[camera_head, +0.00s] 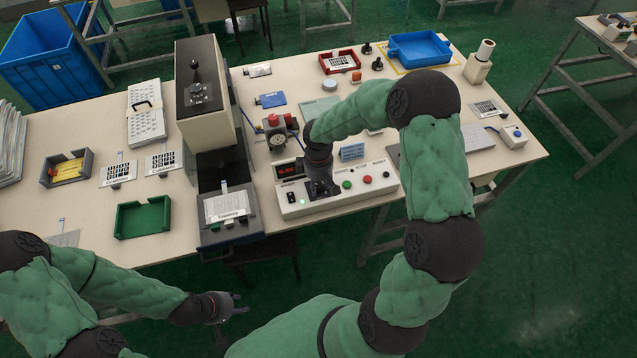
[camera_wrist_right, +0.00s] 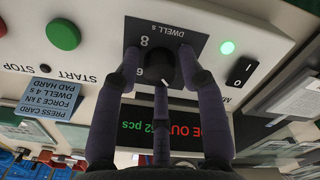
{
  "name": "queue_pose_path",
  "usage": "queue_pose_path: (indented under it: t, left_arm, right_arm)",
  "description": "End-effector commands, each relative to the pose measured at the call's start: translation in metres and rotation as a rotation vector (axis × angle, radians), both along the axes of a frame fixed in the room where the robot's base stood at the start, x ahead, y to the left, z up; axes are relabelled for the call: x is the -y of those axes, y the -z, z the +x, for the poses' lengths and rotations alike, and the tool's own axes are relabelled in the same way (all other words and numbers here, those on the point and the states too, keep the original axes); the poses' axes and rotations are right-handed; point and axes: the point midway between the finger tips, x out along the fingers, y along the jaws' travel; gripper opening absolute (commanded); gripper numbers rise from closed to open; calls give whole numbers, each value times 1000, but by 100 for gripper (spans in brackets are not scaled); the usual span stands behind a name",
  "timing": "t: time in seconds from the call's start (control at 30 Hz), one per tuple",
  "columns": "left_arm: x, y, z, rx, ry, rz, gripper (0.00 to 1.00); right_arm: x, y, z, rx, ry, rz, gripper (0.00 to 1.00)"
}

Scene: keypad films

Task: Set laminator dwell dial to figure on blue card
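The black dwell dial (camera_wrist_right: 160,68) sits on a dark plate marked "DWELL s", upside down in the wrist view. Figures 8 and 6 show beside it; a small white mark shows on its lower edge. My right gripper (camera_wrist_right: 160,62) has its fingers around the dial; I cannot tell whether they press on it. In the head view this gripper (camera_head: 322,190) hides the dial on the laminator's control panel (camera_head: 340,198). The blue card (camera_wrist_right: 52,99) reads force 3 kN, dwell 4 s, pad hard; it stands behind the panel (camera_head: 352,152). My left gripper (camera_head: 238,305) is open and empty before the table.
Beside the dial are a lit green lamp (camera_wrist_right: 227,47), a rocker switch (camera_wrist_right: 241,72), a green start button (camera_wrist_right: 62,34) and a red display (camera_wrist_right: 185,140). A gauge with a red knob (camera_head: 274,122) stands behind the panel. A green tray (camera_head: 142,218) lies left.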

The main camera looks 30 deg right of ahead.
Motion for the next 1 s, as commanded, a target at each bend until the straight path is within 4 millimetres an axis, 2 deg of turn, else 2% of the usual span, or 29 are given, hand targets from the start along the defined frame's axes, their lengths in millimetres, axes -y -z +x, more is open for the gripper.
queue_pose_path:
  t: [0.33,0.47,1.0]
  left_arm:
    - [0,0,0,0,0,0,40]
    - [0,0,0,0,0,0,40]
    - [0,0,0,0,0,0,40]
  right_arm:
    - [0,-1,0,0,1,0,54]
    - [0,-9,1,2,0,-1,54]
    - [0,-103,1,3,0,-1,54]
